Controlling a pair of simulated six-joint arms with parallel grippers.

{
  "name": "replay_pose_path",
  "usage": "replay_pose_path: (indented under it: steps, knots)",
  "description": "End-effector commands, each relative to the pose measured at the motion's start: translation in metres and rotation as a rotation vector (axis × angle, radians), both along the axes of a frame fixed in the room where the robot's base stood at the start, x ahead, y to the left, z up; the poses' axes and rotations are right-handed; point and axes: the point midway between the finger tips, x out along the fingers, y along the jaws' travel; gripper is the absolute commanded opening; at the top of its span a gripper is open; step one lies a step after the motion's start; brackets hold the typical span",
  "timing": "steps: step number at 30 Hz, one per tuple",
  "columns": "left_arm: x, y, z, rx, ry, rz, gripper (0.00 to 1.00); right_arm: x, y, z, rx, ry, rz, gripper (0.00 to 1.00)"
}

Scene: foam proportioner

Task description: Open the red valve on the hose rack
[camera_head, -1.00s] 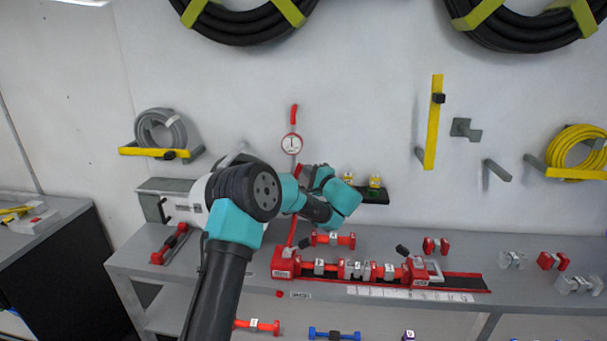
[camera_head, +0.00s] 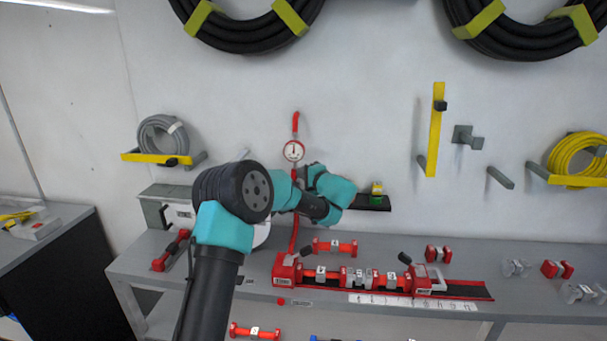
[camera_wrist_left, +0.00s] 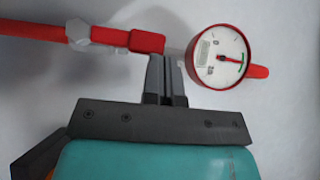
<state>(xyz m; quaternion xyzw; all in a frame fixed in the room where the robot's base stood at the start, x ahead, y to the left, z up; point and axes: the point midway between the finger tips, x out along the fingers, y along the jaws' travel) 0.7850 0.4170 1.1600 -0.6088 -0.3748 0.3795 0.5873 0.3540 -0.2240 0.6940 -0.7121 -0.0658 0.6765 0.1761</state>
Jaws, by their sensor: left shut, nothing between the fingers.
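A vertical red line hangs on the wall, with a round white-faced, red-rimmed gauge (camera_head: 293,151) near its top. The same gauge (camera_wrist_left: 220,57) is on the right in the left wrist view. There a red bar with a red block (camera_wrist_left: 146,41) and a pale hex fitting (camera_wrist_left: 80,35) runs left of it. I cannot tell which part is the valve handle. My left gripper (camera_wrist_left: 165,62) is shut and empty, its tips close to the block's end and left of the gauge. Contact is unclear. In the head view my arm hides these tips and the line below the gauge.
A bench (camera_head: 390,245) below carries a red rail fixture (camera_head: 455,289) and several red and grey couplings. A small black shelf (camera_head: 370,203) with a yellow-green item is right of my wrist. Hose coils hang on the wall. My right arm is out of view.

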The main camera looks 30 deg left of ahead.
Motion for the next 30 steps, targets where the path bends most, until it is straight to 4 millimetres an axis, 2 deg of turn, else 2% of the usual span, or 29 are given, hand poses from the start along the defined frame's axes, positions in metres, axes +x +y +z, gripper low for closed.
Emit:
replay_pose_path:
  steps: [5, 10, 24, 30]
  knots:
    - [0.0, -0.001, 0.0, 0.0, 0.001, 0.0, 0.0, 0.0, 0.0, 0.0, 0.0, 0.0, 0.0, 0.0]
    - [-0.004, -0.013, 0.0, 0.0, 0.001, -0.004, 0.0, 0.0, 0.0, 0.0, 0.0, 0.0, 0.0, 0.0]
    - [-0.033, -0.087, 0.0, 0.0, 0.002, -0.014, 0.0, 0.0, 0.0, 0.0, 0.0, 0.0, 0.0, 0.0]
    - [-0.039, -0.1, 0.0, 0.0, 0.0, -0.014, 0.0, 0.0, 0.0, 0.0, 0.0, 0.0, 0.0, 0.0]
